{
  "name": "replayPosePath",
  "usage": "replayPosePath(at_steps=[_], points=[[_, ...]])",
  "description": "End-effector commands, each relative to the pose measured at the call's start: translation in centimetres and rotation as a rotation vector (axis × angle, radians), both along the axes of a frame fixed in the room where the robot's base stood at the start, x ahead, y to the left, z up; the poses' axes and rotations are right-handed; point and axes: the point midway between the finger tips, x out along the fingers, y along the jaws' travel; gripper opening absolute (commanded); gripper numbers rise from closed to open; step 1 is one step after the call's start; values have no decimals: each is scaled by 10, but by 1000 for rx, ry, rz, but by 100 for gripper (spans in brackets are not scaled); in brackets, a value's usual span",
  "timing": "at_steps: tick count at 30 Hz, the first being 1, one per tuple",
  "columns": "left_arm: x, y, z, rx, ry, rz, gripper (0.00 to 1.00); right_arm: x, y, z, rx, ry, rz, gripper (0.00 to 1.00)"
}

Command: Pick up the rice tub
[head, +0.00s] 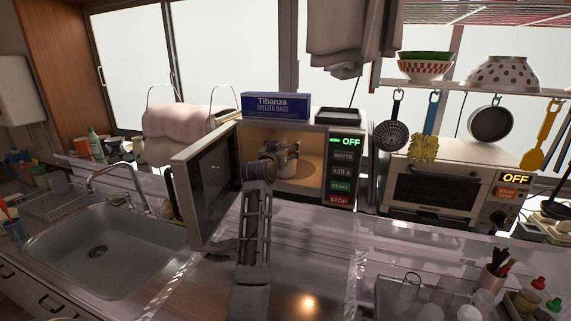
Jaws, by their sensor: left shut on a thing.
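My left arm reaches up from the bottom middle into the open microwave (343,152). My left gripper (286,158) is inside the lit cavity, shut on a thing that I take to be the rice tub. The microwave door (207,190) stands swung open to the left of my arm. The microwave display reads OFF. My right gripper is not in view.
A freezer bags box (275,106) and a dark tray (337,115) lie on the microwave. A toaster oven (436,188) stands to the right, a sink (100,247) to the left. Glasses and bottles (538,284) crowd the lower right. Counter before the microwave is largely clear.

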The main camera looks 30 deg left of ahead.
Motion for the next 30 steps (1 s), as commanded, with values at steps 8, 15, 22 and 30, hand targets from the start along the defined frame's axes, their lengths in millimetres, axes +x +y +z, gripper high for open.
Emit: replayPosePath(at_steps=[8, 15, 22, 30], points=[[0, 0, 2, 1, -3, 0, 22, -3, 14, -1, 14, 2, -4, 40], [0, 0, 10, 2, -6, 1, 22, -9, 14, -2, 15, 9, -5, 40], [0, 0, 27, 2, -6, 0, 22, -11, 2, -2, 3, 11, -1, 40], [-8, -2, 36, 2, -3, 1, 22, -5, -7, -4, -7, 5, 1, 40]])
